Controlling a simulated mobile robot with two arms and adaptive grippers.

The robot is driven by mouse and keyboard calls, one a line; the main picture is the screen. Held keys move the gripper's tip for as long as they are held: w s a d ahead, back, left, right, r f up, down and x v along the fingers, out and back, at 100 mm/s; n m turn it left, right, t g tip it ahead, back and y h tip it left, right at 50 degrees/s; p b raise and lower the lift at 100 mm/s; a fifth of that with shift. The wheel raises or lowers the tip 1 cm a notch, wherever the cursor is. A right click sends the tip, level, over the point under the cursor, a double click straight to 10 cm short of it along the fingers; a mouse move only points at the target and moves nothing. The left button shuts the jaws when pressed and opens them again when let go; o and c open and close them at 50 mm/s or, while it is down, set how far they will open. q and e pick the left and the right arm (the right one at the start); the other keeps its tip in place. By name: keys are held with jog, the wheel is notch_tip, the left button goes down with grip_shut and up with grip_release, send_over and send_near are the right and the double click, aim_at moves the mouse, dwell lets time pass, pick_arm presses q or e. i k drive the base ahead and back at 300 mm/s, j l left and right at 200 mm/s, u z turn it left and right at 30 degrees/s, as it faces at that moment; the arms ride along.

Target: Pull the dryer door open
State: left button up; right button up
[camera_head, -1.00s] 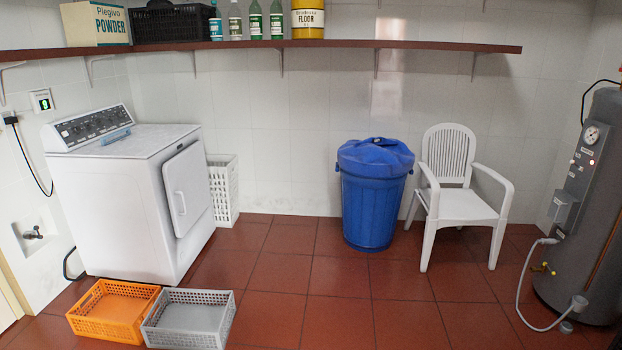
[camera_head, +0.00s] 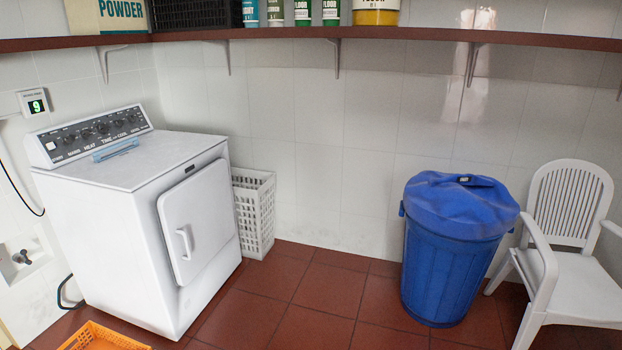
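The white dryer (camera_head: 110,240) stands against the left wall, with a row of dark knobs on its slanted back panel. Its square white door (camera_head: 205,215) is on the side facing right and looks shut, perhaps slightly proud of the body. A white vertical handle (camera_head: 184,243) sits near the door's left edge. Neither of my grippers is in the head view, so I cannot see whether they are open or shut.
A white slatted basket (camera_head: 254,212) stands just right of the dryer. An orange crate (camera_head: 100,338) lies on the floor in front. A blue bin (camera_head: 450,265) and a white chair (camera_head: 565,240) stand further right. The red tile floor (camera_head: 300,305) between dryer and bin is clear.

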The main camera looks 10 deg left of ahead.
aim_at(197, 218)
jog(key=i+u, duration=0.35)
jog(key=i, duration=0.2)
jog(key=i+l+u, duration=0.25)
jog(key=i+u, duration=0.15)
jog(key=i, duration=0.15)
